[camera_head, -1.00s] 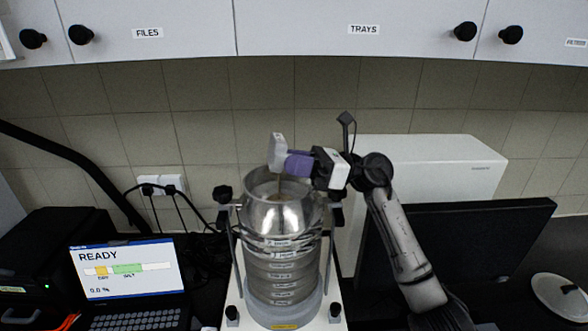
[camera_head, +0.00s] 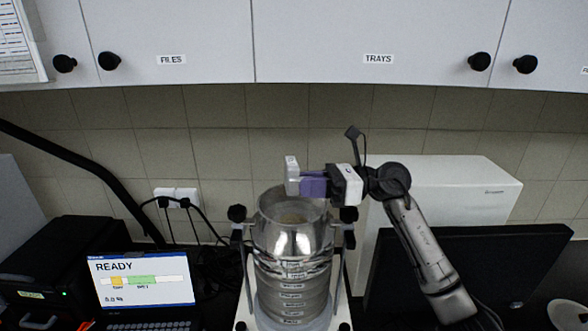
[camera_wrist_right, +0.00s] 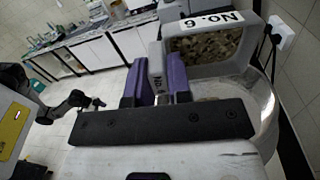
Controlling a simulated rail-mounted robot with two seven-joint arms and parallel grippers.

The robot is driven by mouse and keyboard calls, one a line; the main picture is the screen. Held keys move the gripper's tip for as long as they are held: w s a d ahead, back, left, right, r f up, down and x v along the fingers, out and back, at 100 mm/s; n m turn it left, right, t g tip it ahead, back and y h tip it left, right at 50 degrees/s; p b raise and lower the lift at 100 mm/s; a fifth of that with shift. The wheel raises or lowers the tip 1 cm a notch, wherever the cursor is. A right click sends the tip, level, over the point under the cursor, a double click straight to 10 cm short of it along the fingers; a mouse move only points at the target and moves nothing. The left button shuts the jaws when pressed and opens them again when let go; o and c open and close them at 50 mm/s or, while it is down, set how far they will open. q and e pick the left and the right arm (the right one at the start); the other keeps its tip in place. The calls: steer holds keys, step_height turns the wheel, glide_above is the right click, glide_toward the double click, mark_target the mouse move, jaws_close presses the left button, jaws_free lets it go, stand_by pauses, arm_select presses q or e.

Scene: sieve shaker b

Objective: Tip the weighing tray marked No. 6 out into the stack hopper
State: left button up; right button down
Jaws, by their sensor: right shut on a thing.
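The weighing tray (camera_head: 291,174), light grey, is held on edge, steeply tipped, above the hopper's mouth. In the right wrist view its label reads No. 6 (camera_wrist_right: 208,21), and brown speckled grains show inside the tray (camera_wrist_right: 166,22). My right gripper (camera_head: 313,186) is shut on the tray; its purple fingers (camera_wrist_right: 158,84) pinch a grey tab. The steel stack hopper (camera_head: 290,236) sits open on top of the sieve stack, below the tray. Brownish material (camera_head: 292,217) shows inside it.
The sieve stack (camera_head: 292,286) stands between clamp posts with black knobs (camera_head: 237,213). A laptop (camera_head: 142,280) reading READY stands to the left. A dark monitor (camera_head: 465,270) and a white box (camera_head: 450,185) are to the right. Wall cabinets (camera_head: 300,40) hang above.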

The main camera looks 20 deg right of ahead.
step_height(320, 180, up, 4)
steer(key=g+h+p, duration=0.1)
steer(key=h+p, duration=0.5)
steer(key=p, duration=0.2)
steer(key=g+h+p, duration=0.2)
steer(key=h+p, duration=0.4)
steer(key=p, duration=0.3)
steer(key=shift+r+h+p, duration=0.2)
steer(key=shift+h+p, duration=0.1)
steer(key=shift+g+h, duration=0.4)
steer(key=shift+h, duration=0.4)
steer(key=shift+w+a+f+h, duration=0.1)
steer(key=shift+h, duration=0.6)
steer(key=shift+g+h, duration=0.4)
steer(key=shift+h, duration=0.7)
